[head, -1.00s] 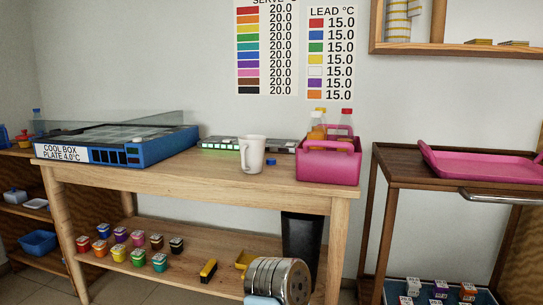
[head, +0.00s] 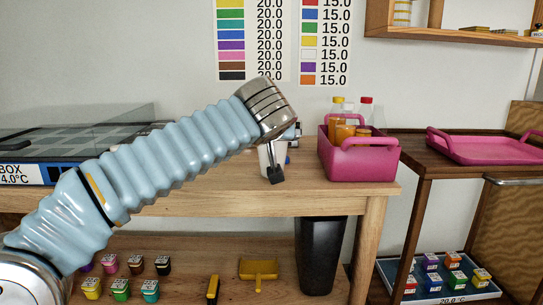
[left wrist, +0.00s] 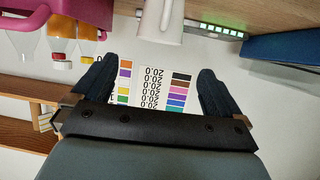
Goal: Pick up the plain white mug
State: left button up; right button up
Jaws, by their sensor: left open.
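The plain white mug (head: 283,160) stands on the wooden table, partly hidden behind my left gripper in the head view. In the left wrist view, which is upside down, the mug (left wrist: 155,25) shows at the top edge with its handle toward the camera, cut off by the frame. My left gripper (head: 274,172) is in front of the mug in the head view. In the left wrist view its two dark fingers (left wrist: 155,72) are spread wide with nothing between them, and the mug lies beyond their tips. My right gripper is not in view.
A pink caddy (head: 358,166) with bottles stands right of the mug. A blue cool box (head: 30,174) is at the left. A pink tray (head: 490,150) lies on the side cart. The table (head: 225,192) is bare in front of the mug.

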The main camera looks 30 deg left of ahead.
pick_arm(q)
jog(key=x, duration=0.7)
jog(key=shift+w+f+p, duration=0.15)
jog(key=shift+w+p, duration=0.05)
jog(key=shift+p, duration=0.15)
jog(key=p+x, duration=0.1)
jog(key=x, duration=0.3)
jog(key=shift+w+a, duration=0.2)
jog(key=shift+w+a+f, duration=0.15)
jog(key=shift+w+f, duration=0.1)
jog(key=shift+w, duration=0.1)
jog(key=shift+c, duration=0.2)
jog(key=shift+r, duration=0.1)
grip_shut()
